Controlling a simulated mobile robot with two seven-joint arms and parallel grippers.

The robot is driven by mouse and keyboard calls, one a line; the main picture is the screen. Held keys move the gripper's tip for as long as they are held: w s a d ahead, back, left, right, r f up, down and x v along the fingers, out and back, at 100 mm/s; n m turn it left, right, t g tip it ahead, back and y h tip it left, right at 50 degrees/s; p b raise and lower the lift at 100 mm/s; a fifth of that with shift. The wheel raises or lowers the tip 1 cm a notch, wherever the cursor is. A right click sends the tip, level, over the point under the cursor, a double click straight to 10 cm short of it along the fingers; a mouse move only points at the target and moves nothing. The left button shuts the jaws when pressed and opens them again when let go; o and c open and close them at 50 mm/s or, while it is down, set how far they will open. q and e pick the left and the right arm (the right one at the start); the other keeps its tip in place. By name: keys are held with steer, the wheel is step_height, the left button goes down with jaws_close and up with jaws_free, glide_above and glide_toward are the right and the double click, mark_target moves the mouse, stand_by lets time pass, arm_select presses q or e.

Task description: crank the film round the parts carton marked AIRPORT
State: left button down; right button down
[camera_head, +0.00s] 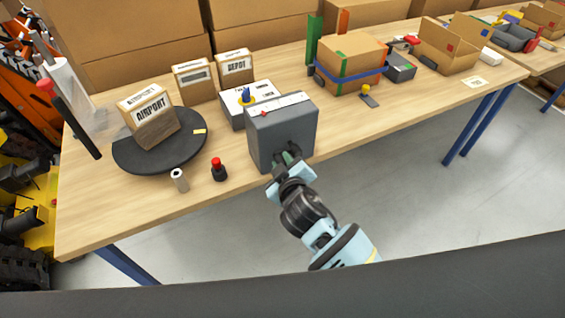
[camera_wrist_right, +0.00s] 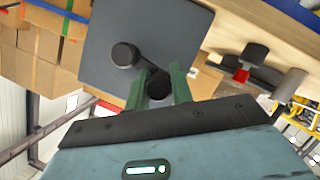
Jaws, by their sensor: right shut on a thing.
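The parts carton marked AIRPORT (camera_head: 150,108) stands on a round black turntable (camera_head: 186,158) at the left of the bench. Its lower part looks darker; I cannot tell if that is film. A pale roll, which looks like the film (camera_head: 74,88), stands upright at the left end by a dark red-topped post (camera_head: 75,125). A grey crank box (camera_head: 285,130) stands right of the turntable. Its crank hub (camera_wrist_right: 124,55) shows in the right wrist view. My right gripper (camera_head: 285,160) is shut on the crank's dark knob (camera_wrist_right: 159,85). My left gripper is out of view.
A red-topped button (camera_head: 218,170) and a small white roll (camera_head: 180,180) stand near the front edge. Behind are a carton marked DEPOT (camera_head: 235,65), another carton (camera_head: 194,80) and a white-topped box (camera_head: 236,103). A strapped carton (camera_head: 350,62) stands farther right.

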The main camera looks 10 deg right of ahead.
steer(key=c, duration=1.2)
jaws_free()
steer(key=a+v, duration=0.1)
steer(key=v, duration=0.6)
steer(key=shift+s+d, duration=0.35)
steer(key=shift+d, duration=0.2)
